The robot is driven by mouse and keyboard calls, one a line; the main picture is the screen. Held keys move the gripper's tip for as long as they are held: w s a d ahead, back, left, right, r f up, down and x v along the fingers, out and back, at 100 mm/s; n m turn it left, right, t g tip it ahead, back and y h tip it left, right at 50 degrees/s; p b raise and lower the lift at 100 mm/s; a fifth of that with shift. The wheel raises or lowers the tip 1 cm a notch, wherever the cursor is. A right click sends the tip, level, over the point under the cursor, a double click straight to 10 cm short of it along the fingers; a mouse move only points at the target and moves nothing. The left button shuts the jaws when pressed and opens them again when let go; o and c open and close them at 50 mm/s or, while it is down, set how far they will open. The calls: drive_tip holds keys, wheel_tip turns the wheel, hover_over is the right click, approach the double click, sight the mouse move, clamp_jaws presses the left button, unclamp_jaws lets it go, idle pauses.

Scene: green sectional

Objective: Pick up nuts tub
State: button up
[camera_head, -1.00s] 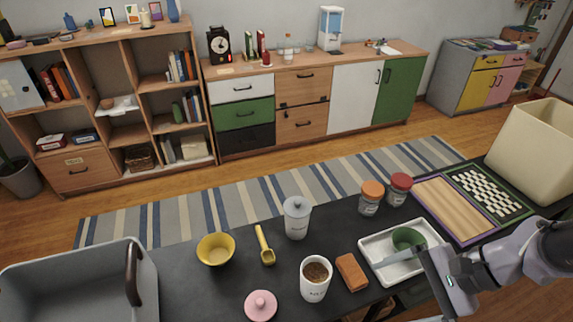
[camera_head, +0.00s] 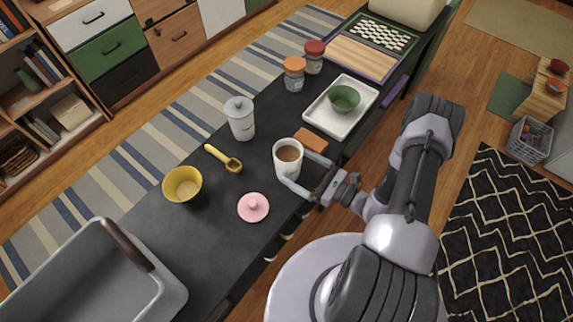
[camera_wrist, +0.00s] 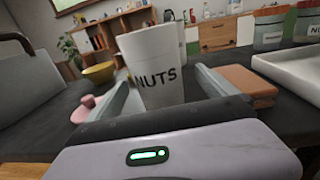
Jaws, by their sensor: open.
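The nuts tub (camera_head: 287,160) is an open white tub with brown contents, upright near the front edge of the dark counter. In the wrist view its wall (camera_wrist: 157,62) shows the word NUTS. My gripper (camera_head: 303,169) is open, with one finger on each side of the tub. In the wrist view my fingers (camera_wrist: 168,92) flank the tub's lower part; I cannot tell if either touches it. A pink lid with a knob (camera_head: 253,207) lies on the counter to the left of the tub.
A brown block (camera_head: 310,140) lies close behind the tub. A white tray (camera_head: 322,113) holds a green bowl (camera_head: 343,98). Two jars (camera_head: 294,75) stand behind.

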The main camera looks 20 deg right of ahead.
sight(278, 152)
drive_tip(key=b+x, duration=0.2)
drive_tip(key=x, duration=0.5)
drive_tip(key=shift+a+f, duration=0.15)
drive_tip(key=shift+a, duration=0.15)
drive_tip(key=shift+s, duration=0.1)
drive_tip(key=c, duration=1.9)
drive_tip(key=shift+o, duration=0.2)
drive_tip(key=shift+r, duration=0.25)
wheel_tip(278, 152, up, 3)
drive_tip(key=shift+r+p, duration=0.15)
drive_tip(key=shift+p, duration=0.9)
drive_tip(key=r+p+v, duration=0.1)
drive_tip(key=p+v, duration=0.2)
drive_tip(key=v, duration=1.3)
drive_tip(key=shift+r, duration=0.2)
